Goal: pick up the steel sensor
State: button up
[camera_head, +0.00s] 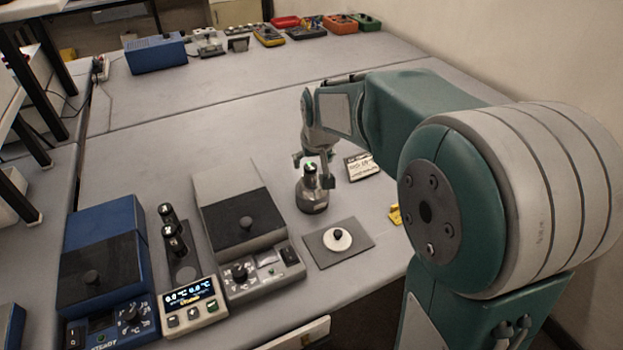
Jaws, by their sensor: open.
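My gripper (312,172) is open, pointing down above the bench in the middle of the picture. Its fingers are on either side of a black handle with a green mark (310,168), which stands upright in the top of a dark metallic cylinder (312,197). I cannot tell whether the fingers touch the handle. Two similar black handles with white marks, one farther back (166,213) and one nearer (176,244), stand in a dark holder at the left. No label shows which handle belongs to the steel sensor.
A grey block unit (240,215) stands left of the cylinder, and a blue unit (100,265) farther left. A display meter (191,303) is at the front. A grey pad with a white disc (338,240) lies just before the cylinder. The bench behind is mostly clear.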

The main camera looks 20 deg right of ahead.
aim_at(311, 168)
jog(key=x, duration=0.4)
jog(key=shift+s+a, duration=0.2)
grip_shut()
